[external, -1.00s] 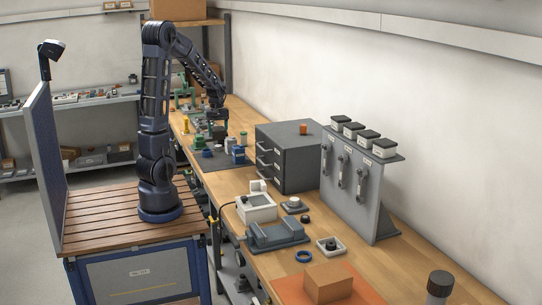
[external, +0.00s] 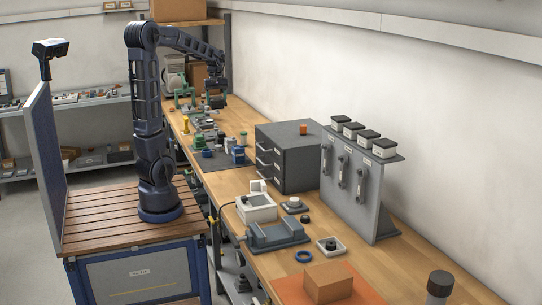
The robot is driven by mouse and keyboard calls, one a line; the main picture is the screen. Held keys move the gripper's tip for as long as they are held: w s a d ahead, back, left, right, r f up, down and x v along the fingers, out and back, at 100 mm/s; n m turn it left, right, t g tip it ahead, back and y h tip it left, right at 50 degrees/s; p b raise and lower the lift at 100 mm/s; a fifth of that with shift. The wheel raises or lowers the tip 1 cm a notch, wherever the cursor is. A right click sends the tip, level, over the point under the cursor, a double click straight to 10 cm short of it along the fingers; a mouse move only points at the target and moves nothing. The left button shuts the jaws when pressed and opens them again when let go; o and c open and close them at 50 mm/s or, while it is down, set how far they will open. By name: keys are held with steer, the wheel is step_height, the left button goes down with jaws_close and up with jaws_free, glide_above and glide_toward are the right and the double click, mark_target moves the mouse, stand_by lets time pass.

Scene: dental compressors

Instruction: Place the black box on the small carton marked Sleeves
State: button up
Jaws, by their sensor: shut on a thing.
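My gripper (external: 215,86) is above the far end of the long wooden workbench. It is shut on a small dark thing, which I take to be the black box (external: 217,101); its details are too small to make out. The box is held above the bench, clear of the parts below. No label reading Sleeves is legible, so I cannot tell which carton is meant. A brown carton (external: 328,283) sits on an orange mat at the near end of the bench.
Nearer are a grey upright rack (external: 358,190) and a grey fixture (external: 277,235). Brown boxes stand at the back.

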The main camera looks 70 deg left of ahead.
step_height(320, 180, up, 7)
steer(key=shift+r, duration=0.1)
steer(key=w+d+r+m, duration=0.3)
steer(key=w+d+m, duration=0.2)
steer(key=w+d, duration=1.8)
steer(key=w+d+m, duration=0.2)
steer(key=w+d, duration=0.1)
steer(key=d, duration=1)
steer(key=w+d+m, duration=0.2)
steer(key=d, duration=1)
steer(key=w+d+m, duration=0.1)
steer(key=w+d, duration=0.2)
steer(key=d, duration=1)
steer(key=m, duration=0.7)
glide_above(329, 273)
step_height(329, 273, down, 3)
step_height(329, 273, down, 31)
steer(key=shift+a+f, duration=0.1)
steer(key=shift+f, duration=0.1)
